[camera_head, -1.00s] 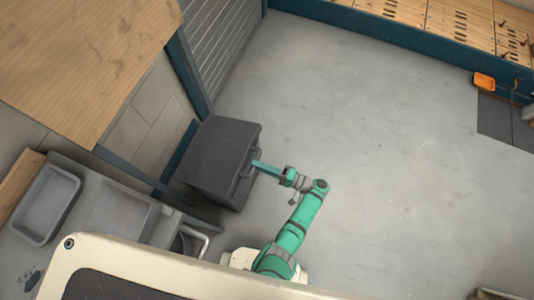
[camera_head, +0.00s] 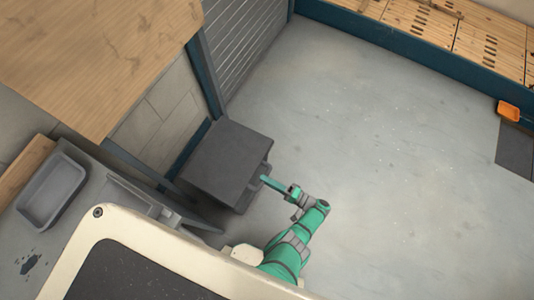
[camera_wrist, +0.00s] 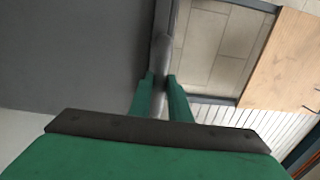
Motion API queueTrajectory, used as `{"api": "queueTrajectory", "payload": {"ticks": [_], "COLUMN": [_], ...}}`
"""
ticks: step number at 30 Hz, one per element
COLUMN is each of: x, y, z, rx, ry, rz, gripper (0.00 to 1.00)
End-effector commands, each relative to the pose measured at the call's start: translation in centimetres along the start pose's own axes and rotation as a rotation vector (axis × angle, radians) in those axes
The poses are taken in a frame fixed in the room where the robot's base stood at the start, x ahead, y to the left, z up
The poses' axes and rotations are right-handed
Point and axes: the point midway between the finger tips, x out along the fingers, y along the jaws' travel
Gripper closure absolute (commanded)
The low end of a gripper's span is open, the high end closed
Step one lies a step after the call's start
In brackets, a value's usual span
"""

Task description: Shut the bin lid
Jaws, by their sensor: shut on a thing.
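The bin is a dark grey box with a flat dark lid (camera_head: 228,157), standing on the floor left of centre in the head view. A handle-like part sticks out along its right side. My gripper (camera_head: 263,178) is at that side, reaching in from the lower right. In the wrist view my gripper (camera_wrist: 161,88) is shut on a grey bar (camera_wrist: 161,60), the handle or edge of the lid, with one green finger on each side. A dark panel (camera_wrist: 75,50) of the bin fills the left. How far the lid stands open cannot be told.
A wooden worktop (camera_head: 100,50) hangs over the upper left. A grey tray (camera_head: 54,192) lies at the left. A slatted wall and blue post stand behind the bin. The floor (camera_head: 370,130) to the right is clear. An orange tray (camera_head: 508,111) is far right.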

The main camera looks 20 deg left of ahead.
Motion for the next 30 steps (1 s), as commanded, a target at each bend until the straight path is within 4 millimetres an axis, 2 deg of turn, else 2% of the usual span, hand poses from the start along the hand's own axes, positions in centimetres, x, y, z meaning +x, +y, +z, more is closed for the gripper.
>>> {"api": "queueTrajectory", "payload": {"ticks": [1,11,12,13,14,23,26,30], "x": [0.0,-0.2,-0.2,-0.2,-0.2,-0.1,-0.6,-2.3], "y": [0.2,0.2,0.2,0.2,0.2,0.1,0.1,0.1], "z": [0.5,0.6,0.6,0.5,0.5,0.3,0.2,0.1], "rx": [0.008,0.009,0.009,0.009,0.008,0.004,0.003,0.004], "ry": [-0.005,0.0,0.0,0.0,0.0,-0.002,0.001,0.004], "rz": [-0.001,-0.003,-0.003,-0.003,-0.003,-0.002,-0.002,-0.003], "gripper": [1.0,1.0,0.74,0.67,0.64,0.64,0.64,0.64]}}
